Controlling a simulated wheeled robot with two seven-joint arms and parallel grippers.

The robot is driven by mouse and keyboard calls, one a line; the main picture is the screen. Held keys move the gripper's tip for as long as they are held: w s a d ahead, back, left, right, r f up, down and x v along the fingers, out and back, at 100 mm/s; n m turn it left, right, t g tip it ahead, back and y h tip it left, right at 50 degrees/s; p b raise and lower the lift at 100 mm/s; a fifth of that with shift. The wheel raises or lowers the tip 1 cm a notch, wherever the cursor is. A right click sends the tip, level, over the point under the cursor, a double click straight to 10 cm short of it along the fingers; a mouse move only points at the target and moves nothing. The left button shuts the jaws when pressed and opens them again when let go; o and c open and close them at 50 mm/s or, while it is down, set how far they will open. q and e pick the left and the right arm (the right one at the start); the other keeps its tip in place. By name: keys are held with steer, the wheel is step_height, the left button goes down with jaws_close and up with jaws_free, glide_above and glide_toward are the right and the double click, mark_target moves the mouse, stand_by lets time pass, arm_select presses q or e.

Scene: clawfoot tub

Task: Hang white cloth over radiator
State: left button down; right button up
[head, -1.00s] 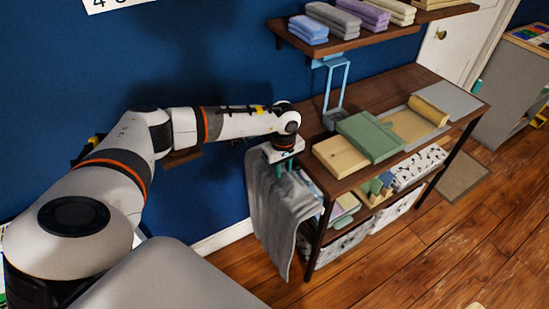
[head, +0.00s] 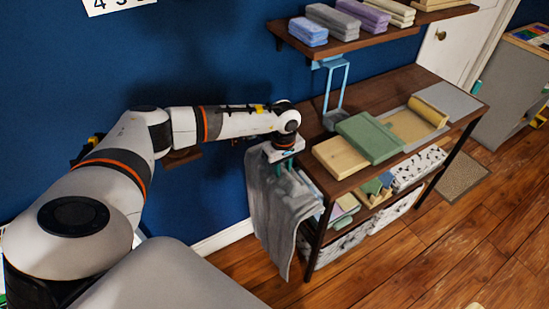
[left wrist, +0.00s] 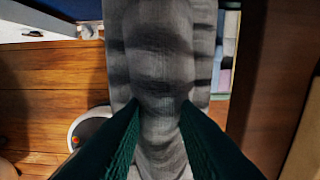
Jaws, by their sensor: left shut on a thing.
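A grey-white cloth (head: 278,210) hangs down in long folds beside the near left end of the wooden shelf unit. My left gripper (head: 284,166) points down at the top of the cloth and is shut on it. In the left wrist view, the two green fingers (left wrist: 160,106) pinch the cloth (left wrist: 160,60) between them, and it fills the middle of the picture. The cloth's lower end hangs close to the floor. I see no radiator that I can make out in either view. My right gripper is not in view.
A wall shelf (head: 385,32) carries folded towels. A small mat (head: 462,178) lies on the floor. The wooden floor (head: 425,250) in front is clear.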

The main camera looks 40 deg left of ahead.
arm_select(q)
steer(key=shift+r, duration=0.2)
steer(key=shift+r+p, duration=2.15)
steer(key=shift+r, duration=1.25)
